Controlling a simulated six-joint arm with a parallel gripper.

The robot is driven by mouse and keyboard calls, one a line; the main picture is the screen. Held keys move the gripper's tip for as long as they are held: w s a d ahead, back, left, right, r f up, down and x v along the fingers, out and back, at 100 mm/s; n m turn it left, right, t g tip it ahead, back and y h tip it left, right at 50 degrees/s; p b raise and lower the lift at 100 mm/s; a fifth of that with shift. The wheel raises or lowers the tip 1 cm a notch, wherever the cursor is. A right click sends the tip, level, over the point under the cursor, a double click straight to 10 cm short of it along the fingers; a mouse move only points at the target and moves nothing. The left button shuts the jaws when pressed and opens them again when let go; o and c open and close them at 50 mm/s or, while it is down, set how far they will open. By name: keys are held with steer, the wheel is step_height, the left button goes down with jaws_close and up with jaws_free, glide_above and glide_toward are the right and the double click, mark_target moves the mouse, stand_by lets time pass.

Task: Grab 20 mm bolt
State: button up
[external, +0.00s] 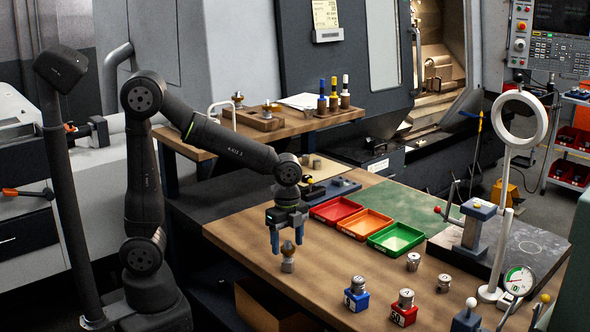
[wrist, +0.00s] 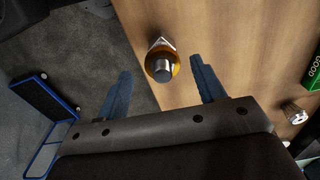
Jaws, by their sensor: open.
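A small upright part (external: 288,265) stands on the wooden table near its left edge, with a silvery lower body and a brownish rounded upper part. In the wrist view it shows a grey cylindrical top with an amber ring (wrist: 161,66) and a pale angular piece below. No size marking is legible on it, so I cannot tell if it is the 20 mm bolt. My gripper (external: 287,238) points down over it, its blue fingers open on either side of the upper part. In the wrist view the part lies between and slightly beyond the fingertips (wrist: 163,78), with gaps on both sides.
Red (external: 336,209), orange (external: 365,224) and green (external: 398,238) trays lie to the right. Metal pieces stand on a blue block (external: 357,300) and a red block (external: 404,316) at the front. Loose metal cylinders (external: 413,262) stand nearby. The table's left edge is close to my gripper.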

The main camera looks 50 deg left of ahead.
mark_target(288, 247)
steer(key=shift+w+a+f, duration=0.1)
steer(key=shift+f, duration=1.25)
steer(key=shift+w+f, duration=0.1)
steer(key=shift+f, duration=1.25)
jaws_close()
steer(key=shift+r, duration=0.1)
